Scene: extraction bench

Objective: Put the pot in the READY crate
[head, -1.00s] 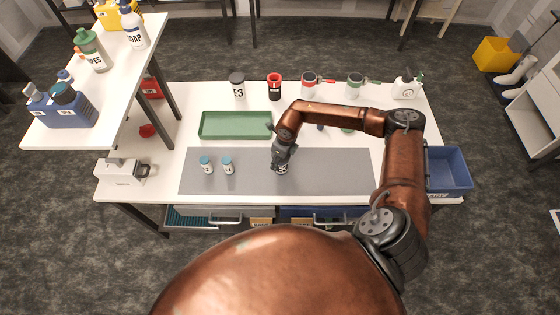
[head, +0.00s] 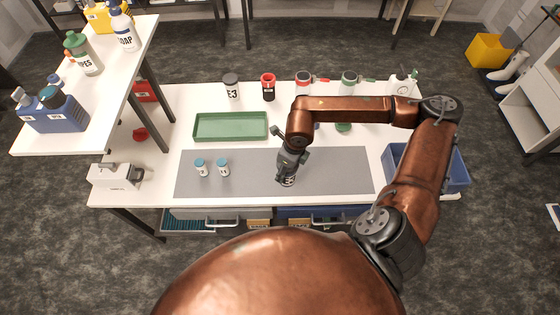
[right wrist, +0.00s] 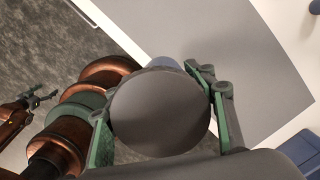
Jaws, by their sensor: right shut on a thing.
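The pot (head: 288,181) has a dark round lid and a white body with dark lettering. My right gripper (head: 289,168) is shut on it over the grey mat, near its front edge. In the right wrist view the lid (right wrist: 160,112) fills the space between the green-padded fingers. I cannot tell how high the pot is above the mat. A blue crate (head: 459,176) stands at the right end of the bench, partly hidden by my arm; no READY label is readable. A small dark gripper (right wrist: 36,103), seemingly my left, shows at the wrist view's left; its jaws are unclear.
Two small blue-lidded jars (head: 201,168) stand on the left of the mat (head: 340,165). A green tray (head: 231,138) lies behind them. Several cups and containers line the back edge. A white device (head: 115,176) is at the left. The mat right of the pot is clear.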

